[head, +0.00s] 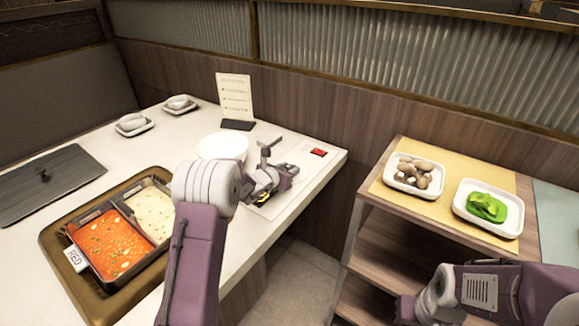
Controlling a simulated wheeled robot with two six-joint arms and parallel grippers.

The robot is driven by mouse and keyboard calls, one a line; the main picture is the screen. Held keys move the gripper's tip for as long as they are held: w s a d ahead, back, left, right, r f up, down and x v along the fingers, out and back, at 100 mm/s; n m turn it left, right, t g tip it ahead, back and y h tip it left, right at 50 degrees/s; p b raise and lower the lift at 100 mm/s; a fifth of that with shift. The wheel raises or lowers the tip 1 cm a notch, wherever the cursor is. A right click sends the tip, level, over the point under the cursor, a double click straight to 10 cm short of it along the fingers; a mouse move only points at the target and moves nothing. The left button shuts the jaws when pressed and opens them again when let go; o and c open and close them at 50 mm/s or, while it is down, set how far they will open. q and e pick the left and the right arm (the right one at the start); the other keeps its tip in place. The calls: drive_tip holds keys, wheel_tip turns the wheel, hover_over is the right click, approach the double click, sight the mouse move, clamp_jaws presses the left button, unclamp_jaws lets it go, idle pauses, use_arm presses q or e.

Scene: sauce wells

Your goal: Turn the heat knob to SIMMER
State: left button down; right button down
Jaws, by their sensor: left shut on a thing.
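A pale control panel (309,165) lies at the table's right end, by the back wall, with a red switch (319,152) on it. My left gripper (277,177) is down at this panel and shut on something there. The heat knob is hidden by the gripper, so its pointer and the SIMMER mark cannot be read. My right arm is low at the right front, and the fingers of its gripper (407,308) do not show clearly.
A divided pot (152,182) of red and white broth sits in the table at left. A white bowl (222,146) and a menu card (234,97) stand behind my left arm. A side cart (397,142) holds plates of mushrooms (414,172) and green vegetables (486,206).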

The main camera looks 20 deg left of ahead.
use_arm(q)
drive_tip(key=m+h+p, duration=0.1)
drive_tip(key=m+g+h+p, duration=0.1)
drive_tip(key=p, duration=0.1)
drive_tip(key=m+h+p, duration=0.1)
drive_tip(key=h+p, duration=0.1)
drive_tip(key=shift+w+a+r+m+g, duration=0.1)
drive_tip(key=shift+a+r+m+g, duration=0.2)
drive_tip(key=shift+a+g, duration=0.1)
drive_tip(key=shift+f+m+h+p, duration=0.1)
drive_tip(key=shift+m+h+p, duration=0.25)
drive_tip(key=shift+m+h, duration=0.05)
drive_tip(key=shift+w+f+m+g+h, duration=0.1)
drive_tip(key=shift+f+m+g+h, duration=0.1)
drive_tip(key=shift+m+g+h, duration=0.3)
drive_tip(key=shift+f+m, duration=0.1)
drive_tip(key=shift+m, duration=0.2)
drive_tip(key=shift+a+m+g+h+b, duration=0.1)
drive_tip(key=shift+m+g+h+b, duration=0.7)
drive_tip(key=shift+m+g+b, duration=0.15)
drive_tip(key=shift+w+g+h+b, duration=0.1)
drive_tip(key=shift+g+h+b, duration=0.2)
drive_tip(key=shift+b, duration=0.1)
drive_tip(key=shift+m, duration=0.25)
drive_tip(key=c, duration=1)
unclamp_jaws()
